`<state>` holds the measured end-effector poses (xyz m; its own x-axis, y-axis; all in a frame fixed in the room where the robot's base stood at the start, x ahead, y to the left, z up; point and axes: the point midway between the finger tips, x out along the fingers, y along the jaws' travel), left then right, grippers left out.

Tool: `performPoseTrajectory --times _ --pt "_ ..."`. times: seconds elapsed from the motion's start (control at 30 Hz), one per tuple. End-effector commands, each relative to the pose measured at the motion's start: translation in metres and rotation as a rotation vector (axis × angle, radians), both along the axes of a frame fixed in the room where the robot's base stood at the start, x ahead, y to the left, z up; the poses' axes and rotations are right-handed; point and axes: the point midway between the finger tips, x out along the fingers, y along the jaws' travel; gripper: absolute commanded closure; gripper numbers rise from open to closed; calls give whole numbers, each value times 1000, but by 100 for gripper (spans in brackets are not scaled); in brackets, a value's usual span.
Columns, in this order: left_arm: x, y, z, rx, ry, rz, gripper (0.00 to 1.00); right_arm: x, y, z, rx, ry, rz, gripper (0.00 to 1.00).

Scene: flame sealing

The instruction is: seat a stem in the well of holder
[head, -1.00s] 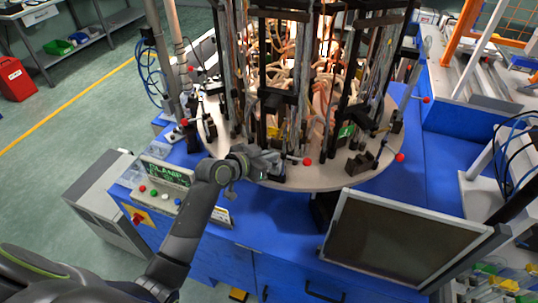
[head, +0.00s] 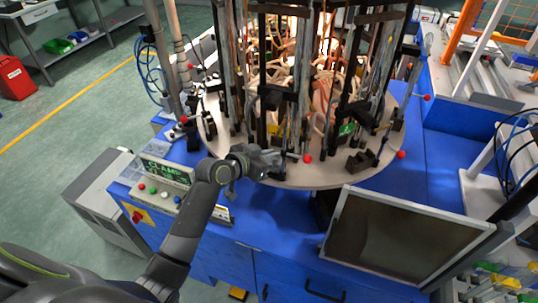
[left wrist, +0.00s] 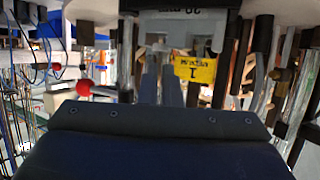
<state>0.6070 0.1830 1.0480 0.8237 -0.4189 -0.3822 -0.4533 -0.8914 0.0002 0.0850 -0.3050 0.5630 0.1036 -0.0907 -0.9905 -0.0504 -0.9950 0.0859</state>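My left gripper (head: 276,165) is at the front rim of the round carousel table (head: 330,178), beside a red knob (head: 308,159). In the left wrist view, its two grey fingers (left wrist: 160,88) point into the fixture with a narrow gap between them. I cannot tell whether a stem is between them. A dark block-like holder (head: 360,162) sits on the rim to the right. The well at my gripper is hidden by the hand, and I cannot single out a stem. My right gripper is not in view.
Dark upright posts (head: 262,100) and glowing tubes (head: 325,85) crowd the carousel. A yellow label (left wrist: 197,70) is behind the fingers, and the red knob (left wrist: 84,88) is left of them. A monitor (head: 400,240) stands at front right. A button panel (head: 160,190) is left.

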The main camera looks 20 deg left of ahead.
Motion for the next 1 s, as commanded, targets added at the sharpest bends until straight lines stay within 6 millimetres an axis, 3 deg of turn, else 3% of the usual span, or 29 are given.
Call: performPoseTrajectory --times 0.7,0.8,1.0 --pt "0 0 -10 0 0 0 100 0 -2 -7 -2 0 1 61" --pt "0 0 -10 0 0 0 87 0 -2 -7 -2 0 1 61" --pt "0 0 -10 0 0 0 87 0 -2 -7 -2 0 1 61"
